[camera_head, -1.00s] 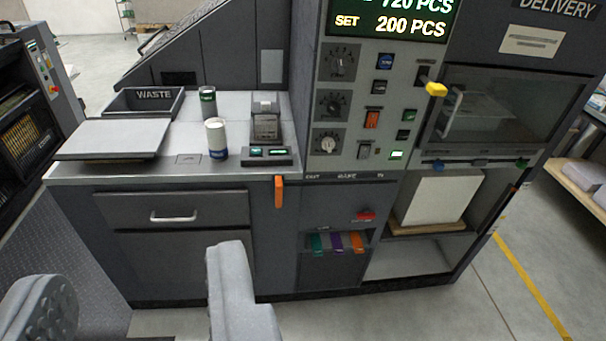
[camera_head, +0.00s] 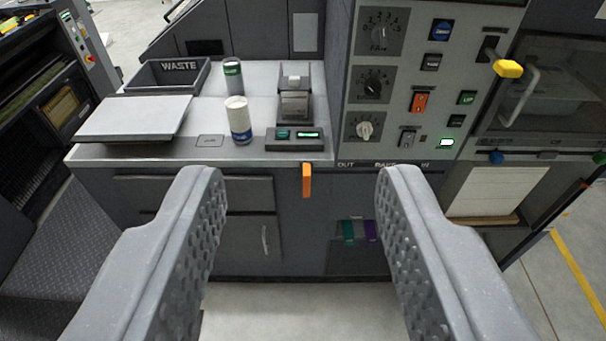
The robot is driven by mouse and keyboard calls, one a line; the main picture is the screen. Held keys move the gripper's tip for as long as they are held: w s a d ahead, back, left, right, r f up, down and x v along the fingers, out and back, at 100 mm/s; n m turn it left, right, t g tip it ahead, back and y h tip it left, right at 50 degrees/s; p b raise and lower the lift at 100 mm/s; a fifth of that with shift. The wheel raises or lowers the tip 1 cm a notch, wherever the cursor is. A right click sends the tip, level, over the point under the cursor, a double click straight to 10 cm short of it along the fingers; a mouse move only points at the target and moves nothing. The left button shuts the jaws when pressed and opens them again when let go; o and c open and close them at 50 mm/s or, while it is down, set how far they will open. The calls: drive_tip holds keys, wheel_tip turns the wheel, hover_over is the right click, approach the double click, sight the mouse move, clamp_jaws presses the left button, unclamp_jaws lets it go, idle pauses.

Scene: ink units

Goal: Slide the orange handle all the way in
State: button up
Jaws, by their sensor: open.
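The orange handle (camera_head: 306,180) is a small upright tab on the front of the machine, just below the counter edge. It stands left of the "OUT" end of a strip (camera_head: 385,164) marked OUT, RAKE and what looks like IN. My gripper (camera_head: 298,190) is open and empty, its two grey fingers spread wide. The handle shows between the fingertips, apparently farther off, and neither finger touches it. The right finger hides part of the machine front below the strip.
On the counter stand a white and blue can (camera_head: 238,120), a green-labelled can (camera_head: 233,76), a small device (camera_head: 294,100) and the WASTE tray (camera_head: 167,74). A yellow-tipped lever (camera_head: 508,68) juts out at right. Green and purple tabs (camera_head: 359,230) sit below.

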sight(307, 185)
drive_tip(key=w+f+t+b, duration=0.1)
drive_tip(key=w+f+b, duration=0.5)
drive_tip(key=w+f, duration=1.95)
drive_tip(key=w+d+f+t+b, duration=0.15)
drive_tip(key=w+f, duration=0.45)
drive_tip(key=f, duration=0.9)
drive_tip(key=w+f+b, duration=0.3)
drive_tip(key=w+f, duration=0.2)
drive_tip(key=f, duration=1)
drive_tip(key=shift+w+a+f+b, duration=0.15)
drive_tip(key=shift+w+b, duration=0.55)
drive_tip(key=shift+w, duration=1.45)
drive_tip(key=shift+w+a+b, duration=0.1)
drive_tip(key=shift+w+b, duration=0.55)
drive_tip(key=shift+w, duration=1.75)
drive_tip(key=shift+w+b, duration=0.35)
drive_tip(key=shift+w, duration=0.55)
drive_tip(key=shift+w+b, duration=0.35)
drive_tip(key=shift+w, duration=1.05)
drive_tip(key=shift+w, duration=0.1)
